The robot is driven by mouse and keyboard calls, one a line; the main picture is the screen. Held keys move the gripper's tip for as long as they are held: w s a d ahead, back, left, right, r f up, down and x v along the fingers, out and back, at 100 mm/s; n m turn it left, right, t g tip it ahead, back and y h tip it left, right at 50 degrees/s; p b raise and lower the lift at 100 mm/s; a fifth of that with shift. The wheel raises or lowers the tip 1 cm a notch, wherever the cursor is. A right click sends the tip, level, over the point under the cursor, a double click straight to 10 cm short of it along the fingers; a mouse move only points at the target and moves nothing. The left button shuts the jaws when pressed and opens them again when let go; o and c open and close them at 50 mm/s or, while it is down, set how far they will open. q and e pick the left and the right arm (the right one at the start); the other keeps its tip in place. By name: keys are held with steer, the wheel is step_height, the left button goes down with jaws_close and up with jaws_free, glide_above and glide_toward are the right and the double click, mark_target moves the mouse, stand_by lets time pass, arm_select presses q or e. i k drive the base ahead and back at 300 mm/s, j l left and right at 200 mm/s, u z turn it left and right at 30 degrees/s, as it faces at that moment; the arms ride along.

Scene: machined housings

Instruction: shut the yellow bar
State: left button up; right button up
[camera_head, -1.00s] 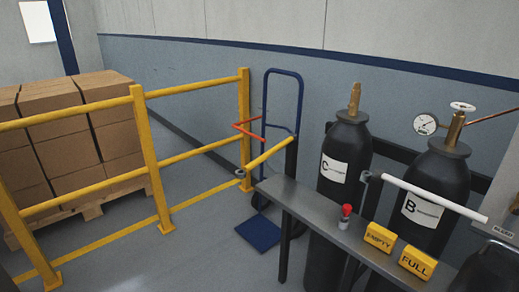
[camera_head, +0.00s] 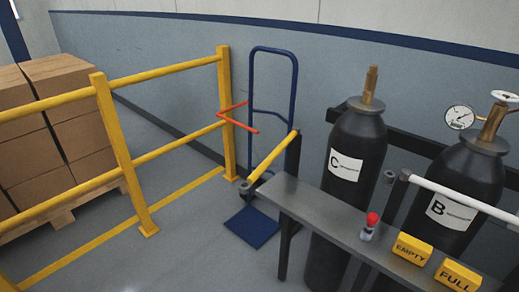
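The yellow bar (camera_head: 272,157) is a short round bar with a grey round fitting at its near end. It slants away from the left end of the grey bench (camera_head: 325,215), in front of a blue hand truck (camera_head: 272,90). Its far end overlaps the hand truck's right side in the picture; I cannot tell whether they touch. A black cylinder marked C (camera_head: 345,190) stands to its right, with no bar seen across its front. Neither of my grippers is in view.
A white bar (camera_head: 465,200) runs across the black cylinder B (camera_head: 462,180). A red-topped knob (camera_head: 370,222) and yellow EMPTY (camera_head: 412,249) and FULL (camera_head: 457,275) blocks are on the bench. Yellow railing (camera_head: 120,150) and stacked boxes (camera_head: 75,110) are left.

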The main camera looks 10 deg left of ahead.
mark_target(245, 187)
steer(key=i+j, duration=0.2)
steer(key=i+j+z, duration=0.1)
steer(key=i+j, duration=0.15)
steer(key=j, duration=0.15)
steer(key=i+j+z, duration=0.1)
steer(key=j, duration=0.3)
steer(key=j+z, duration=0.1)
steer(key=j, duration=0.35)
steer(key=i, duration=0.05)
